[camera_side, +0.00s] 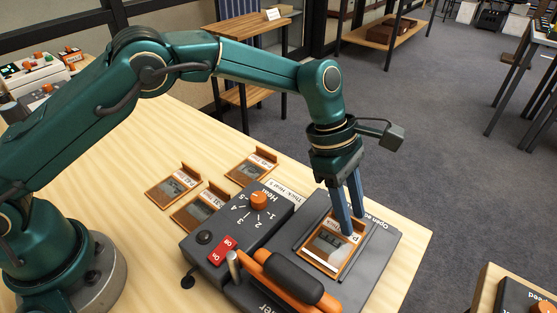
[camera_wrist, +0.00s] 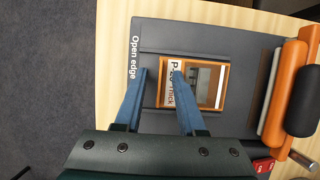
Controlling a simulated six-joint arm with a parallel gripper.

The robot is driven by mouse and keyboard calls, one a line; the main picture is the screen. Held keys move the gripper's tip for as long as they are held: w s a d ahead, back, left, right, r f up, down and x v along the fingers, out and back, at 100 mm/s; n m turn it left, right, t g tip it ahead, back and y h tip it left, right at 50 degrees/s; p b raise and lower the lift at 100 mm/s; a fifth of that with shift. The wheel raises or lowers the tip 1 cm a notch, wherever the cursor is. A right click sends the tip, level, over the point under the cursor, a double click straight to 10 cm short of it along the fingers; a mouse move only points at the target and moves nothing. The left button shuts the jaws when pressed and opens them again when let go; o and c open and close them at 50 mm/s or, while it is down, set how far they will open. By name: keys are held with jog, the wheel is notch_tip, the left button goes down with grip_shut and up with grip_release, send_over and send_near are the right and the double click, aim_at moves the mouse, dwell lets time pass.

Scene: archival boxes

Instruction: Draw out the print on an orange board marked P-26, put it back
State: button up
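An orange board (camera_side: 325,252) with a dark print lies on the grey bed of the sealer machine (camera_side: 372,262). In the wrist view the orange board (camera_wrist: 220,100) has a white label reading "P-2", a hidden digit and "Thick". My gripper (camera_side: 350,224) points down at the board's end on the open-edge side. In the wrist view my gripper (camera_wrist: 161,76) is open, its blue fingers apart. One finger overlaps the label; the other is over the bed beyond the board's edge. I cannot tell whether either finger touches the board.
Several other orange boards, such as one at the back (camera_side: 250,168), lie on the wooden table left of the machine. The machine has an orange heat dial (camera_side: 258,200), a red switch (camera_side: 221,250) and a raised black-and-orange handle (camera_side: 294,276). A control box (camera_side: 35,75) stands at the far left.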

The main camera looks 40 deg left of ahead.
jog(key=shift+r, duration=0.1)
jog(key=shift+v, duration=2.5)
jog(key=shift+o, duration=0.2)
